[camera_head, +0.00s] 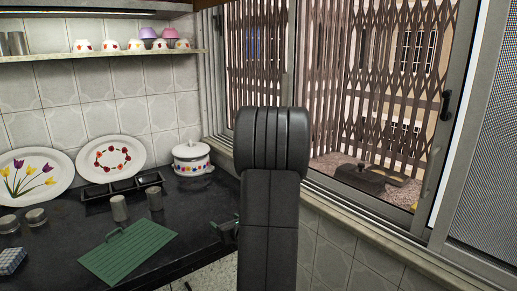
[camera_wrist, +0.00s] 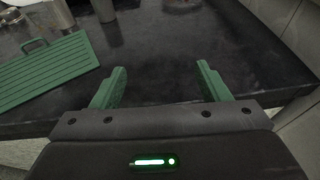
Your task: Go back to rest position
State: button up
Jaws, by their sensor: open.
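My gripper (camera_wrist: 160,88) is open in the wrist view, with its two green fingers apart and nothing between them. It is over the front edge of the dark counter (camera_wrist: 160,55). In the head view my dark arm stands in the middle and hides most of the gripper; only a small part shows beside the arm. Two steel tumblers (camera_head: 119,207) (camera_head: 154,198) stand upright on the counter to the left of my arm. One tumbler (camera_wrist: 104,9) shows at the top of the wrist view.
A green board (camera_head: 128,255) with a handle lies at the counter's front. Behind are a black tray (camera_head: 97,193), a lidded pot (camera_head: 191,158) and decorated plates (camera_head: 36,176) (camera_head: 111,158). Cups line the shelf (camera_head: 100,55). A window (camera_head: 370,80) is at right. Counter beneath my gripper is clear.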

jog(key=shift+w+d+f+m+t+h, duration=0.15)
jog(key=shift+d+f+m+h, duration=0.1)
jog(key=shift+d, duration=0.35)
jog(key=shift+s+d+f+m+t+h, duration=0.15)
jog(key=shift+d+f+h, duration=0.1)
jog(key=shift+d, duration=0.3)
